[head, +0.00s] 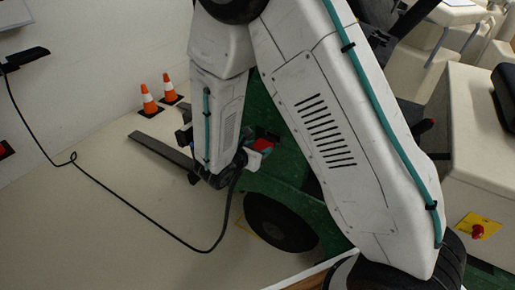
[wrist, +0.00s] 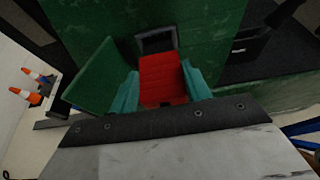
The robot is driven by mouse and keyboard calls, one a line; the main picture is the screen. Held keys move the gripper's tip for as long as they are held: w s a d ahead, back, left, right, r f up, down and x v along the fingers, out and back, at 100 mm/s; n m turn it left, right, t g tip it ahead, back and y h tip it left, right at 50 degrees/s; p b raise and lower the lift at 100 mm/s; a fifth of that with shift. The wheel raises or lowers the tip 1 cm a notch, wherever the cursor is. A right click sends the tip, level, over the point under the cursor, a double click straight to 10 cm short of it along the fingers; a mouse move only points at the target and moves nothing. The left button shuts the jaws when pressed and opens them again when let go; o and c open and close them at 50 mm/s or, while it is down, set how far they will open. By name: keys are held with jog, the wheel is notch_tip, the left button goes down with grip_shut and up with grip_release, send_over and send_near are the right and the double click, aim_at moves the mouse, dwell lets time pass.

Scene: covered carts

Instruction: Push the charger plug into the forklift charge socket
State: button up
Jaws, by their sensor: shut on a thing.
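The red charger plug (wrist: 163,78) is held between the teal fingers of my gripper (wrist: 161,84). In the head view the plug (head: 263,145) shows as a small red patch beside the forklift's green side, partly hidden by my arm. The forklift charge socket (wrist: 157,40), a dark opening with a grey rim, sits in the green body just beyond the plug's front end. The plug roughly lines up with it and overlaps its lower edge in the picture. I cannot tell whether they touch. A green flap (wrist: 101,76) stands open to the left.
The black charger cable (head: 135,200) runs from the left wall, loops over the floor and rises to my gripper. The green forklift (head: 300,200) has a black wheel (head: 281,222). Two orange cones (head: 149,99) stand near its fork (head: 162,152). A beige cart (head: 480,150) is at right.

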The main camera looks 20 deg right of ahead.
aim_at(268, 139)
jog(key=shift+w+d, duration=0.55)
jog(key=shift+d, duration=0.25)
jog(key=shift+w+d, duration=0.55)
jog(key=shift+d, duration=0.25)
jog(key=o, duration=1.2)
jog(key=v, duration=0.7)
jog(key=shift+s+a+r, duration=0.15)
jog(key=shift+s+a, duration=0.05)
jog(key=shift+a, duration=0.15)
